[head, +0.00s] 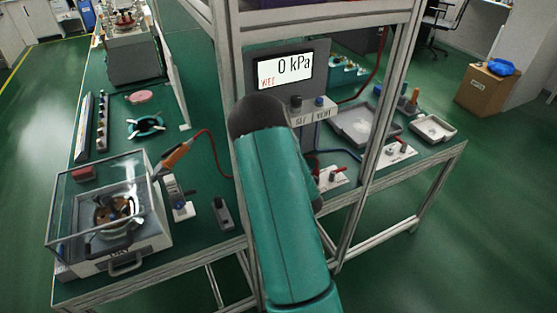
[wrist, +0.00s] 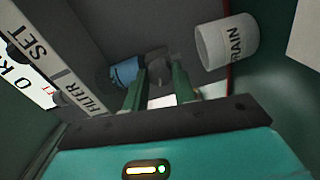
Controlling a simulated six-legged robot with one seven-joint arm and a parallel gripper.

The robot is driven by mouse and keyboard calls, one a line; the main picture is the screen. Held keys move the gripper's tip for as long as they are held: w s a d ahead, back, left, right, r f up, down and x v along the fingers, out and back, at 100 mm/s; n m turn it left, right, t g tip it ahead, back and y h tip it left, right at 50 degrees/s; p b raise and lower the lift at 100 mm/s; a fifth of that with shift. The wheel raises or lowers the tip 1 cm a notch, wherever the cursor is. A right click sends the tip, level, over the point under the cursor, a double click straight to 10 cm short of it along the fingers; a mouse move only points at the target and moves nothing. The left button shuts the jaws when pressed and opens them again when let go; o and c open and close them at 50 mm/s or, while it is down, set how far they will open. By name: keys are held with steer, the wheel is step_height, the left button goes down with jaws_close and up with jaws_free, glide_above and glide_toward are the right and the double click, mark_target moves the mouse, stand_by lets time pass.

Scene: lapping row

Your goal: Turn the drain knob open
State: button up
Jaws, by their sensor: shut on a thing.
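My gripper (wrist: 160,82) shows in the wrist view with its two green fingers on either side of a small grey knob-like piece (wrist: 158,66), apparently the drain knob. The fingers are shut on it, and its far side is partly hidden. A white cylinder (wrist: 225,42) marked with letters ending in "RAIN" is just right of the fingers, apart from them. In the head view my arm hides the gripper and the knob.
A blue fitting (wrist: 125,73) is close left of the fingers. The panel with FILTER and SET labels (wrist: 60,62) runs along the left. In the head view the display (head: 285,70) reads 0 kPa and WET. Frame posts (head: 372,130) stand right of my arm.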

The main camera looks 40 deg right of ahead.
steer(key=shift+n, duration=2)
steer(key=o, duration=1)
steer(key=v, duration=1.4)
steer(key=shift+w, duration=0.1)
